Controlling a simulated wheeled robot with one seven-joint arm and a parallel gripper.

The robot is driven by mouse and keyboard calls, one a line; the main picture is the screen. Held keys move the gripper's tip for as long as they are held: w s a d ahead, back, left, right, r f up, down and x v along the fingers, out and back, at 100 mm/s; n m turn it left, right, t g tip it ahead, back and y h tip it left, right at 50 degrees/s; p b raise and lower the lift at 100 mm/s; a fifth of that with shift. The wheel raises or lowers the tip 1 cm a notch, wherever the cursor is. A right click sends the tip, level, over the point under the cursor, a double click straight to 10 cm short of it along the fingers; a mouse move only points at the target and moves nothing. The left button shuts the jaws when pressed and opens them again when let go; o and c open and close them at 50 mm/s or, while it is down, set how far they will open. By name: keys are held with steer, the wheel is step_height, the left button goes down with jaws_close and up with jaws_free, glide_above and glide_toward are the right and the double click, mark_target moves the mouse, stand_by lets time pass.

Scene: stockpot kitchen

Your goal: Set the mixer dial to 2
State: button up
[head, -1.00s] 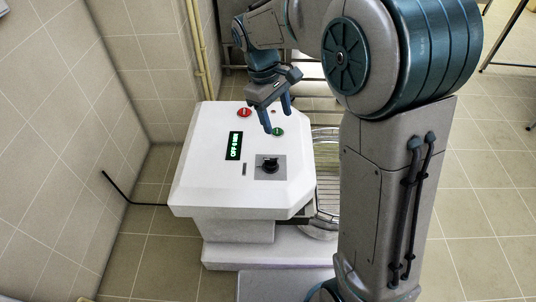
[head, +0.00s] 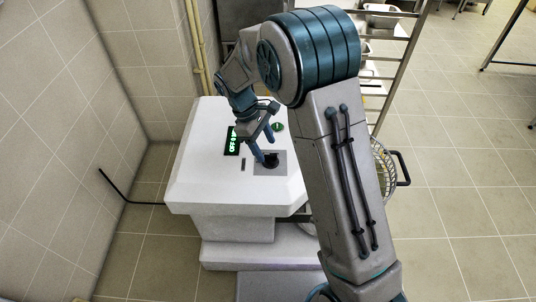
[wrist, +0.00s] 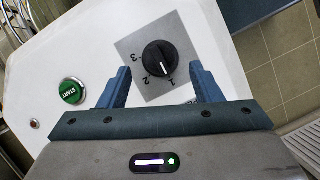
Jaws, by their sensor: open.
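The mixer dial (head: 271,160) is a black knob on a grey square plate on the white mixer top. In the wrist view the dial (wrist: 160,57) shows a white mark and the numbers 1, 2 and 3 around its edge. I cannot tell surely which number the mark points at. My gripper (head: 264,147) is open just above the dial, in front of the plate's upper left. In the wrist view the blue fingers of my gripper (wrist: 160,72) stand apart, one to either side of the dial. Contact does not show.
A green START button (wrist: 72,91) lies left of the dial in the wrist view. A green-lit display (head: 231,141) is partly behind my gripper in the head view. A wire basket (head: 384,165) stands at the right, and a tiled wall (head: 60,130) at the left.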

mark_target(269, 154)
steer(key=shift+x, duration=1.95)
steer(key=c, duration=1)
steer(key=shift+m, duration=0.3)
steer(key=shift+r+m+g+p, duration=0.1)
steer(key=shift+m+g+p, duration=0.35)
steer(key=shift+m, duration=0.45)
steer(key=m+g+y+p, duration=0.1)
steer(key=m, duration=0.2)
steer(key=shift+w+d+m, duration=0.1)
steer(key=shift+d+m, duration=0.05)
steer(key=shift+m, duration=0.15)
steer(key=m+y, duration=0.1)
steer(key=m, duration=0.1)
steer(key=m+y+p, duration=0.1)
steer(key=m, duration=0.2)
steer(key=shift+w+d+m+g, duration=0.1)
steer(key=shift+m+g, duration=0.2)
steer(key=shift+g, duration=0.05)
steer(key=shift+y, duration=0.3)
